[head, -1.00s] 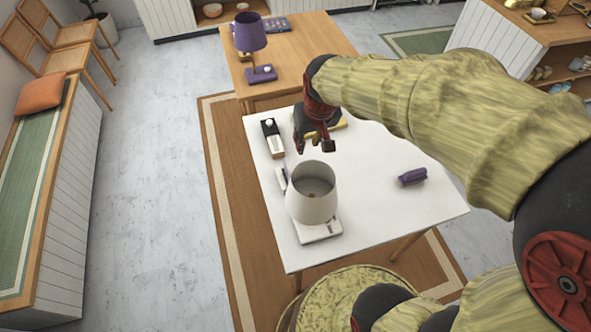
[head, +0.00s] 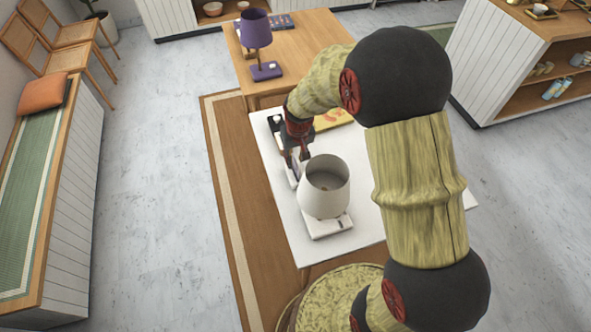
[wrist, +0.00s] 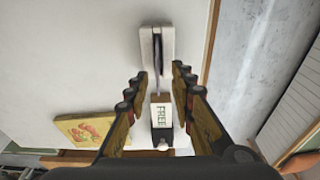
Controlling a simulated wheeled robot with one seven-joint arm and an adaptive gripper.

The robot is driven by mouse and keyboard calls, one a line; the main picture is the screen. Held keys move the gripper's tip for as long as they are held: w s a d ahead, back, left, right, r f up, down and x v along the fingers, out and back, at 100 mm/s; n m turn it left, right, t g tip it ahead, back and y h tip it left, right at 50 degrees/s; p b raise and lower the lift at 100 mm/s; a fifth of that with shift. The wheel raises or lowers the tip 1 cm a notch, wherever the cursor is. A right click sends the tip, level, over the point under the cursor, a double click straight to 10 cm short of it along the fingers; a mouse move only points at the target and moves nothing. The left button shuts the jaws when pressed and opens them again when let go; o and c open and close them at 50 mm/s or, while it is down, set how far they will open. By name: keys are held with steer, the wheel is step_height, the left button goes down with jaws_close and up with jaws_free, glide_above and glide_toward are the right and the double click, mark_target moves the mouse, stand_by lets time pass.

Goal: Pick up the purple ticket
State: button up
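The purple ticket (wrist: 158,52) seems to stand on edge in the slot of a small white holder (wrist: 145,48), seen as a thin strip from above in the wrist view. In the head view a bit of purple (head: 295,168) shows there, partly hidden by my gripper. My gripper (wrist: 159,74) is open, its two fingers apart on either side of the line of the slot. In the head view my gripper (head: 298,152) hangs over the left side of the white table, close to the holder. Nothing is seen held.
A large white lamp (head: 324,195) stands just in front of the holder. A block marked FREE (wrist: 161,115) with a black part lies between my fingers' bases in view. A purple lamp (head: 256,30) stands on the wooden table behind.

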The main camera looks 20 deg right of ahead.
mark_target(295, 163)
steer(key=f, duration=0.1)
steer(key=f+b, duration=0.1)
steer(key=f, duration=0.2)
steer(key=shift+w+d+f, duration=0.15)
steer(key=shift+w, duration=0.25)
steer(key=shift+c, duration=1.1)
steer(key=c, duration=0.4)
jaws_close()
